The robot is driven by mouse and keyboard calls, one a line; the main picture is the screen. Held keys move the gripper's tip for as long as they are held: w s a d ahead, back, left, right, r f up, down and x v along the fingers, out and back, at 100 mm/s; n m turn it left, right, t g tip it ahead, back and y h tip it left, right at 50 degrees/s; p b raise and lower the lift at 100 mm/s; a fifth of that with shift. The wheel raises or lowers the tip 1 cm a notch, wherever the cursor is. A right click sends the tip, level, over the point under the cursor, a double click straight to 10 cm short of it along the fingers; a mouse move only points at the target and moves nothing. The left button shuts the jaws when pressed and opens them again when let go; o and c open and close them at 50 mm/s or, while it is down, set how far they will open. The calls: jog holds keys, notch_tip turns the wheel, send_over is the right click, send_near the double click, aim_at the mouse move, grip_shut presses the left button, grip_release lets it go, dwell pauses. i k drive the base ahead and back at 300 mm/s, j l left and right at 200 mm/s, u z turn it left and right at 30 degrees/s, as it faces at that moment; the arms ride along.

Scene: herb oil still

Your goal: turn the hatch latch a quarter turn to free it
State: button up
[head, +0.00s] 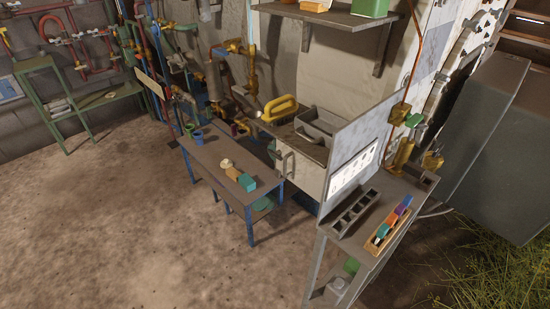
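A cream cabinet (312,178) stands against the back wall, right of the centre of the head view. A small pale handle (285,161) is on its front left face. I cannot tell whether this handle is the hatch latch, nor which way a latch is turned. No other part is clearly a hatch latch at this size. My gripper is not in view.
A low table (212,152) with blue legs holds small blocks and cups. The floor at left is clear.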

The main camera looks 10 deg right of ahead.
aim_at(276, 155)
jog(key=i+j+u, duration=0.1)
jog(key=i+u, duration=0.2)
jog(key=i, duration=0.25)
jog(key=i+u, duration=0.25)
jog(key=i, duration=0.3)
jog(key=i+l+u, duration=0.3)
jog(key=i, duration=0.2)
jog(key=i+j, duration=0.05)
